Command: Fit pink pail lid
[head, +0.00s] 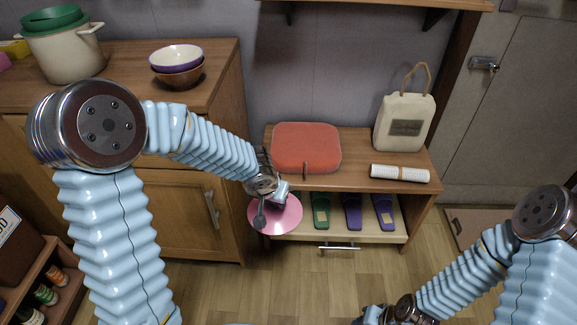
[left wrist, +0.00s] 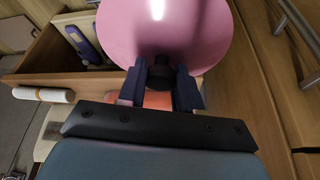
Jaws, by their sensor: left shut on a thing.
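The pink lid (head: 284,214) is a flat round disc held in front of the open drawer at the low wooden bench. In the left wrist view the pink lid (left wrist: 150,30) fills the top middle, with a dark knob (left wrist: 160,75) at its near edge. My left gripper (left wrist: 161,84) is shut on that knob, one finger on each side. In the head view my left gripper (head: 264,200) is over the lid and partly hides it. No pink pail shows in either view.
The bench (head: 355,150) carries a red-orange case (head: 306,147), a white roll (head: 400,173) and a cream bag (head: 404,122). Its open drawer (head: 290,229) holds green and purple items. A cabinet stands left, with a cream pot (head: 62,55) and stacked bowls (head: 177,60). The floor in front is clear.

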